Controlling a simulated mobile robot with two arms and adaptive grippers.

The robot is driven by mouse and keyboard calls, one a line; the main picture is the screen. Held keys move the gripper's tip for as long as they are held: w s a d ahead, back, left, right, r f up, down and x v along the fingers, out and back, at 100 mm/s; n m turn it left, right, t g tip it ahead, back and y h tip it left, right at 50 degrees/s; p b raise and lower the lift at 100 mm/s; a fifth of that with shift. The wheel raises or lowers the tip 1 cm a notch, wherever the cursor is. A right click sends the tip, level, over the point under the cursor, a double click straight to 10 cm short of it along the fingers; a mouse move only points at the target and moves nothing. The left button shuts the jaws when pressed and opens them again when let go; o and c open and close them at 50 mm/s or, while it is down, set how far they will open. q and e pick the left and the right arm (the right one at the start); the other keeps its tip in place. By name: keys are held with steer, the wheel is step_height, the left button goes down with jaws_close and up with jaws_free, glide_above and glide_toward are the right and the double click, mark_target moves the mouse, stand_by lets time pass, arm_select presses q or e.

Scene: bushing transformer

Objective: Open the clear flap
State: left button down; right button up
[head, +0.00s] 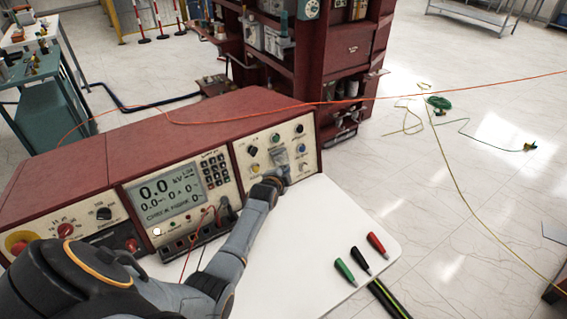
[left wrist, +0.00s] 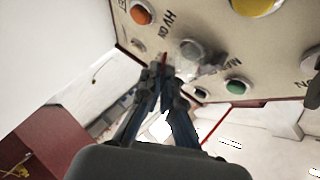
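The clear flap (head: 281,158) is a small see-through cover on the right-hand section of the red-cased control panel. In the left wrist view the clear flap (left wrist: 209,63) stands beside a greyish round button marked "HV ON"; its exact angle is hard to tell. My left gripper (head: 277,182) is just below the flap in the head view. In the left wrist view the left gripper's (left wrist: 165,75) fingertips are together, close to the panel and left of the flap. Nothing shows between the tips. Whether they touch the flap is unclear. My right gripper is not in view.
Knobs and buttons surround the flap, including a green button (left wrist: 238,87) and an orange one (left wrist: 141,13). Green, black and red plugs (head: 361,254) lie on the white tabletop (head: 335,210).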

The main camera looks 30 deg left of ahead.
arm_select(q)
step_height(320, 180, up, 8)
steer(key=a+n+g+h+b, duration=0.1)
steer(key=n+g+h+b, duration=0.4)
steer(key=h+b, duration=0.3)
steer(key=shift+w+a+n+h, duration=0.35)
steer(key=shift+n+h, duration=0.45)
steer(key=shift+h, duration=0.4)
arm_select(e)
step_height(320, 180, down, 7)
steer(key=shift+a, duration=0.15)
arm_select(q)
steer(key=shift+r, duration=0.1)
steer(key=c, duration=1.8)
jaws_free()
steer(key=shift+c, duration=0.2)
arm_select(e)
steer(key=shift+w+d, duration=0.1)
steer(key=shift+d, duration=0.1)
